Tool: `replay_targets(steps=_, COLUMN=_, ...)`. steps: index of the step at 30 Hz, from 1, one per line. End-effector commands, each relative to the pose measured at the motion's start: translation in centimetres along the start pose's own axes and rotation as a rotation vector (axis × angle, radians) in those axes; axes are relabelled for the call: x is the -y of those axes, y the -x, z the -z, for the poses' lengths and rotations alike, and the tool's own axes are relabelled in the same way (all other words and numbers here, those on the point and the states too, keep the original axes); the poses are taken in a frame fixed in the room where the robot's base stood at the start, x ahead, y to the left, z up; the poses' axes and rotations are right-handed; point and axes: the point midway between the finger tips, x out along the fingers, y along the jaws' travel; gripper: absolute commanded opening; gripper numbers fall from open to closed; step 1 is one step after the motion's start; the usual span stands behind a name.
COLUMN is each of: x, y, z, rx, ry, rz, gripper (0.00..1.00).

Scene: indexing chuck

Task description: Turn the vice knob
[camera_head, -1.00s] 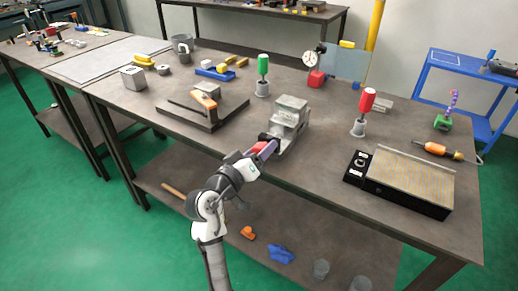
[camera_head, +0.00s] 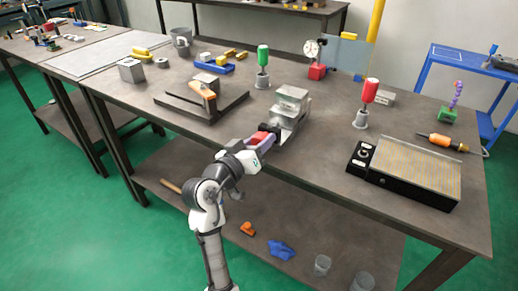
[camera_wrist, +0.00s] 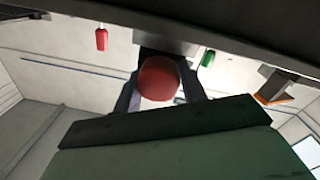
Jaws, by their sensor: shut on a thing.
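The grey metal vice (camera_head: 291,98) stands near the front edge of the workbench, with its knob end toward me. Its red knob (camera_head: 258,137) shows at my gripper (camera_head: 266,134), and my arm reaches up to it from the front. In the wrist view the round red knob (camera_wrist: 159,78) sits between the two dark fingers of my gripper (camera_wrist: 160,88), which are shut on it from both sides. Part of the grey vice (camera_wrist: 168,44) shows behind the knob. The knob's shaft is hidden.
A dark plate fixture with an orange handle (camera_head: 208,97) lies left of the vice. A green-handled tool (camera_head: 263,57) and a red-handled tool (camera_head: 369,92) stand upright behind and right. A black ribbed block (camera_head: 412,178) sits at right. Bench space beside the vice is clear.

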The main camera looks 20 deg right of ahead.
Motion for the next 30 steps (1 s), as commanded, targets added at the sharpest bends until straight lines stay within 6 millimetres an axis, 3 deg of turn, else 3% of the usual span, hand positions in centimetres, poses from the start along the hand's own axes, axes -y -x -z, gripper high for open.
replay_targets(steps=6, x=-0.02, y=0.04, z=-0.11, rx=0.003, ry=-0.137, rz=0.003, gripper=0.18)
replay_targets(steps=15, x=-0.12, y=0.02, z=0.03, rx=0.006, ry=-0.147, rz=0.003, gripper=0.18)
replay_targets(steps=16, x=-0.12, y=0.02, z=0.03, rx=0.005, ry=-0.146, rz=0.003, gripper=0.42)
replay_targets(steps=20, x=-0.11, y=0.02, z=0.02, rx=0.005, ry=-0.146, rz=0.003, gripper=0.59)
replay_targets(steps=30, x=-0.03, y=0.23, z=-0.01, rx=0.005, ry=-0.144, rz=0.005, gripper=0.62)
